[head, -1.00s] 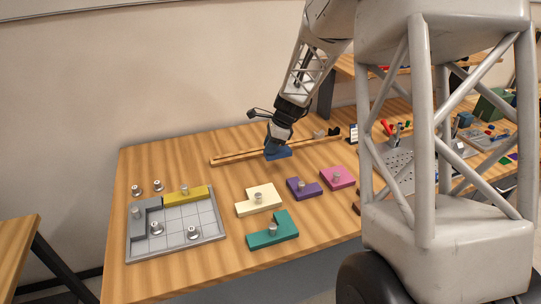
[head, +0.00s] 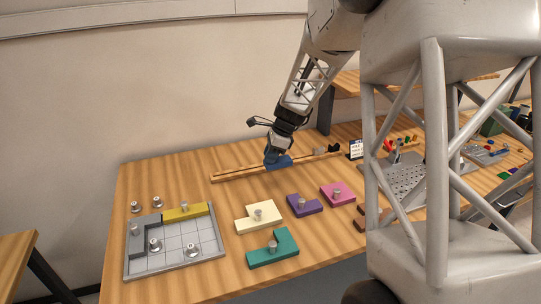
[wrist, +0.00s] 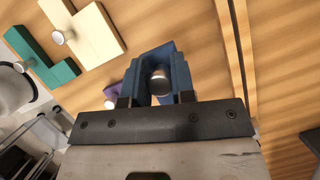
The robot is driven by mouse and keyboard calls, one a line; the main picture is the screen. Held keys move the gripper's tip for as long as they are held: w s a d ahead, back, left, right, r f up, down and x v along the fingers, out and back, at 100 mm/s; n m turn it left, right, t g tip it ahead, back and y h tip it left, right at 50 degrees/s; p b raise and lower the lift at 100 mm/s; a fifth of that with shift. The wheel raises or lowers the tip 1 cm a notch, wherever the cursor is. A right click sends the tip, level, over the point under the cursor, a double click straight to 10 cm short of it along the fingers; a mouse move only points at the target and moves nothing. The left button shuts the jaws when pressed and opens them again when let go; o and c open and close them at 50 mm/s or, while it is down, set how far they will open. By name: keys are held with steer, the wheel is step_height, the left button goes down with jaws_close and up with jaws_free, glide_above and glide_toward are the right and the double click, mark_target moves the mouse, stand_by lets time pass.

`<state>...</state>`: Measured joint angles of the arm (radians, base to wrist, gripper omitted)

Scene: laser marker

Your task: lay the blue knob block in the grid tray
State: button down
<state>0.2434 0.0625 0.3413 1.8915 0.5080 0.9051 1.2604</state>
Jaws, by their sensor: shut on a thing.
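The blue knob block (head: 279,162) is in my gripper (head: 272,152), near the wooden rail at the back of the table. In the wrist view the blue block (wrist: 180,72) and its metal knob (wrist: 159,77) sit between the fingers of my gripper (wrist: 157,98), which is shut on it. The grid tray (head: 185,262) lies at the table's left front. A grey piece and a yellow block (head: 197,210) lie in it along the left and back sides.
A cream block (head: 245,222), a teal block (head: 285,249), a purple block (head: 311,207) and a pink block (head: 345,196) lie right of the tray. Two loose metal knobs (head: 146,205) stand behind it. The wooden rail (head: 240,174) runs along the back.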

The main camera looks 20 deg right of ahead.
steer(key=shift+r, duration=4)
steer(key=s+a+f, duration=0.3)
steer(key=s+a, duration=0.2)
steer(key=a, duration=0.5)
steer(key=s+a+f, duration=0.3)
steer(key=s+a, duration=0.1)
steer(key=a, duration=0.7)
steer(key=s+a+f, duration=0.3)
steer(key=s+a, duration=0.3)
steer(key=s, duration=0.1)
steer(key=s+a+f, duration=0.3)
steer(key=s+a, duration=0.3)
steer(key=s, duration=0.1)
steer(key=shift+s+a, duration=0.25)
steer(key=shift+a, duration=0.05)
steer(key=shift+w, duration=0.15)
steer(key=w+a, duration=0.2)
steer(key=w, duration=0.2)
steer(key=w+a+f, duration=0.1)
steer(key=w+a, duration=0.1)
steer(key=w, duration=0.3)
steer(key=w+a, duration=0.3)
steer(key=w, duration=0.2)
steer(key=shift+w+f, duration=0.1)
steer(key=shift+f, duration=0.15)
